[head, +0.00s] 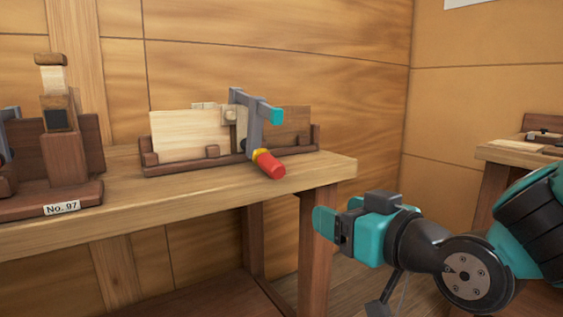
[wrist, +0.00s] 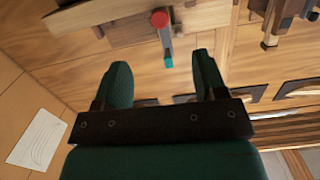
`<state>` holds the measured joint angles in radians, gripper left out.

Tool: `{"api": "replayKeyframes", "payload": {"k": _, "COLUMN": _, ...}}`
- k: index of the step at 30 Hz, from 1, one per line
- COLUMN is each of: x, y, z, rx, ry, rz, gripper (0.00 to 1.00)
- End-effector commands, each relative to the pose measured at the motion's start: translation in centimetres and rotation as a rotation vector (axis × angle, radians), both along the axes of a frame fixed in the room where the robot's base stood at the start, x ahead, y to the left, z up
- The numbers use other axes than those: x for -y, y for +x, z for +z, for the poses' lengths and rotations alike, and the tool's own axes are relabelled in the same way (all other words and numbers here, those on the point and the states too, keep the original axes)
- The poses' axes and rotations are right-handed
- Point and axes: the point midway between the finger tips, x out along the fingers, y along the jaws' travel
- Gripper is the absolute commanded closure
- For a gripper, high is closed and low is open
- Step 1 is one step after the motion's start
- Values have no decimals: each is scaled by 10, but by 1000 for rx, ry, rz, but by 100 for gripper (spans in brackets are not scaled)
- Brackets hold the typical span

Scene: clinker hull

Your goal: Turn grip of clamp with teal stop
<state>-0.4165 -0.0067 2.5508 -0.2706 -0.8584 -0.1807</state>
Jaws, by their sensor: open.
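The clamp (head: 252,124) with the teal stop (head: 276,115) is mounted on a wooden holder on the bench. Its grey bar stands upright, and its red grip (head: 270,164) points out over the bench's front edge, with a yellow collar behind it. In the wrist view the red grip (wrist: 159,19) and teal stop (wrist: 168,62) show beyond the fingertips, near the gap between them. My gripper (head: 324,223) is open and empty, in front of the bench and to the lower right of the clamp. It touches nothing.
The holder (head: 190,167) carries light and dark boards. Left of it stands a wooden stand labelled No. 97 (head: 62,208), with part of another grey clamp at the picture's edge. Another bench (head: 510,153) is at right. The space between my gripper and the red grip looks clear.

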Motion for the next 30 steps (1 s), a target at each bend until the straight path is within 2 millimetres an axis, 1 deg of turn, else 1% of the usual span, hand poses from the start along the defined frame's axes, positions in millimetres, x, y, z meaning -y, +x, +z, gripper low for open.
{"api": "replayKeyframes", "payload": {"k": 1, "x": 0, "y": 2, "z": 7, "rx": 35, "ry": 12, "rz": -9, "gripper": 35}}
{"api": "replayKeyframes", "payload": {"k": 5, "x": 0, "y": 6, "z": 16, "rx": 88, "ry": 29, "rz": -21, "gripper": 35}}
{"api": "replayKeyframes", "payload": {"k": 11, "x": -7, "y": 13, "z": 20, "rx": 90, "ry": 27, "rz": -10, "gripper": 35}}
{"api": "replayKeyframes", "payload": {"k": 19, "x": -14, "y": 31, "z": 21, "rx": 85, "ry": 31, "rz": -27, "gripper": 35}}
{"api": "replayKeyframes", "payload": {"k": 30, "x": -54, "y": 89, "z": 23, "rx": 91, "ry": 31, "rz": -23, "gripper": 35}}
